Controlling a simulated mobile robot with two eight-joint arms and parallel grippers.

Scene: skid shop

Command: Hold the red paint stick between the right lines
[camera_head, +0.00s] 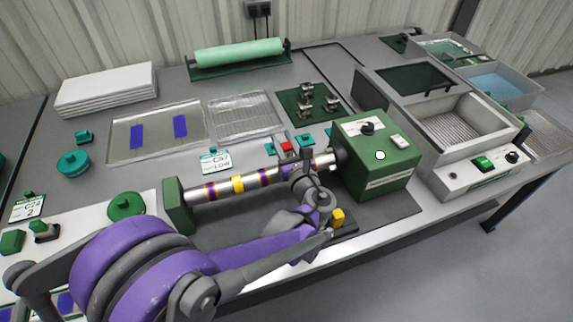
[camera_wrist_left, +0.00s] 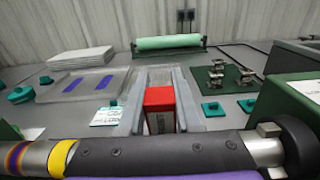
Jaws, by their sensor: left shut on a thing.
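The red paint stick (camera_wrist_left: 160,108) stands between the two grey fingers of my left gripper (camera_wrist_left: 162,100) in the left wrist view. My left gripper (camera_head: 294,156) is shut on it. In the head view the red stick (camera_head: 287,146) shows just behind the metal bar (camera_head: 222,188). The bar runs between a green end block (camera_head: 176,205) and a green machine box (camera_head: 377,155), with purple, orange and yellow bands. The gripper is at the bar's right part, where my wrist hides some surface and lines. I cannot tell whether the stick touches the bar. My right gripper is out of view.
A yellow block (camera_head: 338,216) sits at the front edge near my wrist. A label card (camera_head: 214,161) and clear trays (camera_head: 156,131) lie behind the bar. Dark metal pieces (camera_head: 307,101) stand on a green mat. A heater box (camera_head: 455,135) is at right.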

